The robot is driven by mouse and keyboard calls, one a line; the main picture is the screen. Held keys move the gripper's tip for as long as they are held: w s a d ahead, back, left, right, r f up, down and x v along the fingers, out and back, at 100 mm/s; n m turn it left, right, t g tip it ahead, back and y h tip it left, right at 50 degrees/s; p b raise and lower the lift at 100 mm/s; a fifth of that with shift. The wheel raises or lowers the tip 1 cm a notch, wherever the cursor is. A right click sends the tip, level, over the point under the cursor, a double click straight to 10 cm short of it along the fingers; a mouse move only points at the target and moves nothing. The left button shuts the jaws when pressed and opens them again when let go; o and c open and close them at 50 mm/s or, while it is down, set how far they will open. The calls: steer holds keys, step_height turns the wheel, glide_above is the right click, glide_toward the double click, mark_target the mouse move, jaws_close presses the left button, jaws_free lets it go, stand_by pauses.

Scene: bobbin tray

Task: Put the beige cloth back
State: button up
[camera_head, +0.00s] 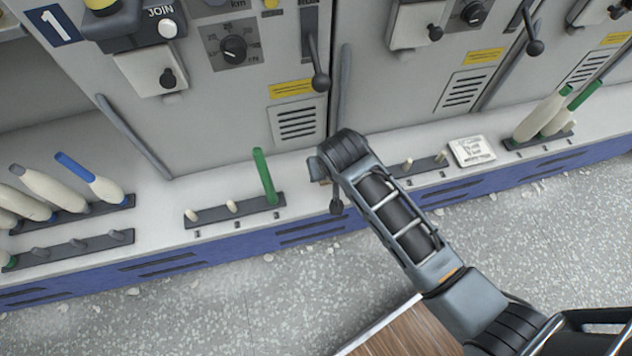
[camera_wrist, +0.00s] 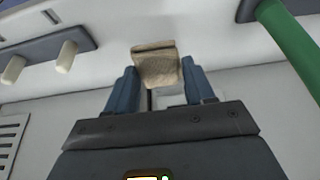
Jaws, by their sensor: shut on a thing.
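The beige cloth (camera_wrist: 160,70) is a small folded pad with a dark line near its upper edge in the wrist view. My gripper (camera_wrist: 158,80) has its two blue-grey fingers on either side of the cloth and is shut on it. In the head view my arm reaches to the white ledge at the machine's front. It hides the cloth and most of the gripper there. In the wrist view the cloth shows against the pale machine surface; I cannot tell whether it touches it.
A dark peg rail (camera_head: 222,212) with a green tube (camera_head: 264,175) stands left of my arm. Another rail with a pale peg (camera_head: 408,164) and a white labelled block (camera_head: 472,151) are to the right. White bobbins (camera_head: 60,190) stand at far left. Levers (camera_head: 320,80) jut from the panels.

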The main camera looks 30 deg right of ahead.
mark_target(316, 188)
steer(key=shift+w+a+f, duration=0.3)
steer(key=shift+a+f, duration=0.1)
steer(key=shift+a, duration=0.15)
steer(key=shift+w+a+f, duration=0.25)
steer(key=shift+a+f, duration=0.1)
steer(key=shift+a, duration=0.15)
steer(key=shift+f+b, duration=0.9)
steer(key=shift+f, duration=1.05)
steer(key=o, duration=0.9)
steer(key=shift+f, duration=0.1)
steer(key=shift+o, duration=0.2)
steer(key=p+v, duration=0.3)
steer(key=v, duration=0.9)
steer(key=shift+p, duration=0.35)
steer(key=shift+s, duration=0.1)
